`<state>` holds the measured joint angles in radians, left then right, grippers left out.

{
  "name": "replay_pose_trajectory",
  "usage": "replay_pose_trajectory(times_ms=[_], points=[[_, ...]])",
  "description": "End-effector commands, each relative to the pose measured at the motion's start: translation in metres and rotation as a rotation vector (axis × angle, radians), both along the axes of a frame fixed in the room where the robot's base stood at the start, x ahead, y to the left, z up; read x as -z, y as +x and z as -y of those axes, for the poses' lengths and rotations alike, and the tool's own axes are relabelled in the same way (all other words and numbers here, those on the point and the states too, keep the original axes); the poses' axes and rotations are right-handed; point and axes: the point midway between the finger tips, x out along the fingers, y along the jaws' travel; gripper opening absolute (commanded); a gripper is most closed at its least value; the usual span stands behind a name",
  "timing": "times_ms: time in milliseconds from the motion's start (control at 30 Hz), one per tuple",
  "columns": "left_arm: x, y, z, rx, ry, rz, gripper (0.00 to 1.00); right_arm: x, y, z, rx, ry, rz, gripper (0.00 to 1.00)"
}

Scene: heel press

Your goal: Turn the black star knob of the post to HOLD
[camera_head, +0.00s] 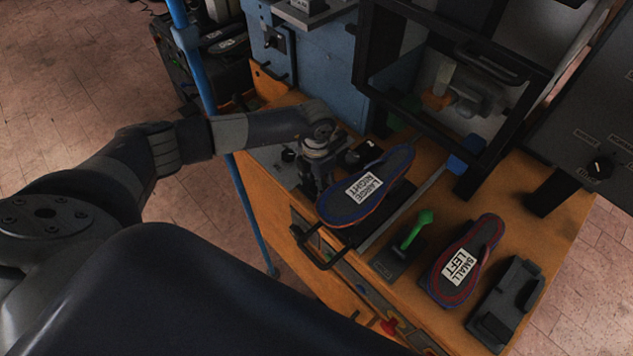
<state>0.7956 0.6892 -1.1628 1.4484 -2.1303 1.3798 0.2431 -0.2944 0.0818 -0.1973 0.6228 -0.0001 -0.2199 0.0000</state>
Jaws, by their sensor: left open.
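My left gripper (312,184) reaches in from the left, points down and is open over a grey plate (268,158) on the orange bench. It is beside the left end of the sole marked LARGE RIGHT. A small dark knob (289,155) shows on the plate just left of the gripper, and a black knob (379,156) shows to its right. I cannot tell which is the star knob, and no HOLD mark is readable. The gripper hides part of the plate. I cannot tell whether its fingers touch anything. My right gripper is not in view.
The LARGE RIGHT sole (345,212) lies close to the gripper. A SMALL LEFT sole (437,281) and a green lever (416,229) are farther right. A black frame (455,35) stands behind, and a blue pole (202,85) rises at left. A dark panel has a knob (600,168).

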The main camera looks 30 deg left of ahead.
Motion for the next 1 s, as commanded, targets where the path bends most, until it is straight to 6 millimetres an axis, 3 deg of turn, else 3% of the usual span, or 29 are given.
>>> replay_pose_trajectory(times_ms=[33,200,633,1000], points=[[0.0,0.0,0.0,0.0,0.0,0.0,0.49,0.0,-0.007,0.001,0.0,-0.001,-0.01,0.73],[0.0,0.0,0.0,0.0,0.0,0.0,0.11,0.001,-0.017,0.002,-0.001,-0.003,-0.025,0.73],[0.002,0.0,0.0,0.05,0.0,-0.001,0.1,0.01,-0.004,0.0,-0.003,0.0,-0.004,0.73],[0.006,0.001,0.0,0.318,0.001,0.002,0.1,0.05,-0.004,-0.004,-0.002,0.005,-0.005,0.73]])
